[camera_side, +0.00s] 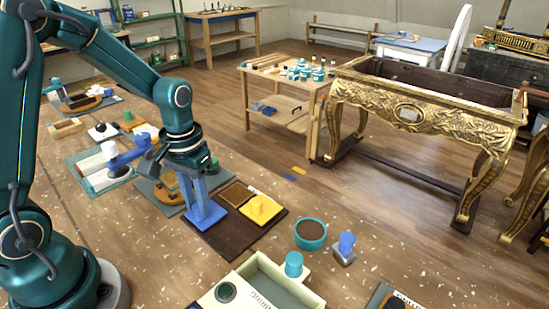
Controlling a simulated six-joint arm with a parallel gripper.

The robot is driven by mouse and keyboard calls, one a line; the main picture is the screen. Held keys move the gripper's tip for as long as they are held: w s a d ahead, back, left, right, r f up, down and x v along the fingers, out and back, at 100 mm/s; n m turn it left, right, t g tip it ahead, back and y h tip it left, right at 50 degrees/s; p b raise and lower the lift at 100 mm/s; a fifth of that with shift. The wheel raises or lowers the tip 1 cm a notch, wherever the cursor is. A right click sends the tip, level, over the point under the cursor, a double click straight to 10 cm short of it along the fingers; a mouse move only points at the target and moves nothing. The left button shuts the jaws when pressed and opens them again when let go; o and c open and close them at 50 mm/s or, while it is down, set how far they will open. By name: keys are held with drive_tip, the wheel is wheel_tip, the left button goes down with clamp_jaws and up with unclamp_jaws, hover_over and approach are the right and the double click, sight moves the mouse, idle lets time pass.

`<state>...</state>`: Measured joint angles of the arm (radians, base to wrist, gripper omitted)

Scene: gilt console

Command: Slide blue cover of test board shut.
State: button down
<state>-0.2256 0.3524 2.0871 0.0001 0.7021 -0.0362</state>
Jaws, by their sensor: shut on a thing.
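The test board looks to be the dark brown board (233,241) lying flat on the speckled worktop. Its blue cover (206,216) is a flat plate with an upright blue part, at the left of the board. My gripper (199,178) points down over this part and is shut on it; the fingertips are small and partly hidden. To the right of the cover is a brown textured patch (236,193) with a light frame. A yellow plate with a raised knob (261,208) sits at the board's right. I cannot tell whether the cover overlaps the patch.
A teal bowl with brown contents (310,234) and a blue-topped stamp-like object (345,246) stand right of the board. A cream box (262,288) is in front. A grey board with a wooden piece (165,193) lies close behind left.

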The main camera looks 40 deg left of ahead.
drive_tip(key=shift+w, duration=0.1)
idle(0.7)
drive_tip(key=shift+w, duration=4.45)
drive_tip(key=c, duration=0.7)
unclamp_jaws()
drive_tip(key=shift+o, duration=0.2)
drive_tip(key=shift+r, duration=2.6)
